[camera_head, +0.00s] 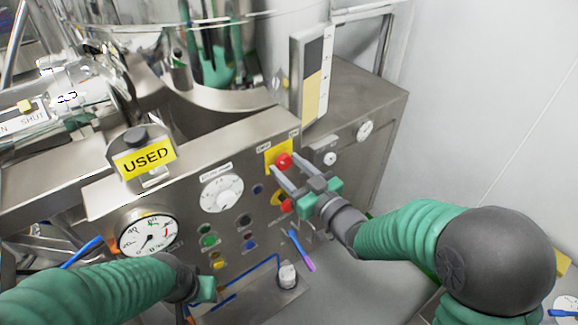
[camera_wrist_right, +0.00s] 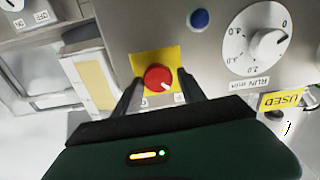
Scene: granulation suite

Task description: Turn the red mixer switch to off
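The red mixer switch (camera_head: 284,160) is a round red knob on a yellow square plate, at the upper right of the steel control panel (camera_head: 120,200). In the right wrist view the red switch (camera_wrist_right: 157,78) shows a small white mark at its lower right edge. My right gripper (camera_head: 285,170) is open, with one dark finger on each side of the knob. In the right wrist view, gaps show between the fingers and the knob. My left gripper (camera_head: 206,290) is low at the left, in front of the panel, and its fingers are not clear.
A second red knob (camera_head: 287,205) on yellow sits below, close to my right gripper. A white dial (camera_head: 222,193), a pressure gauge (camera_head: 148,236) and several buttons share the panel. A yellow USED sign (camera_head: 144,159) stands on top. A pink-and-blue tool (camera_head: 301,250) is near the panel's lower part.

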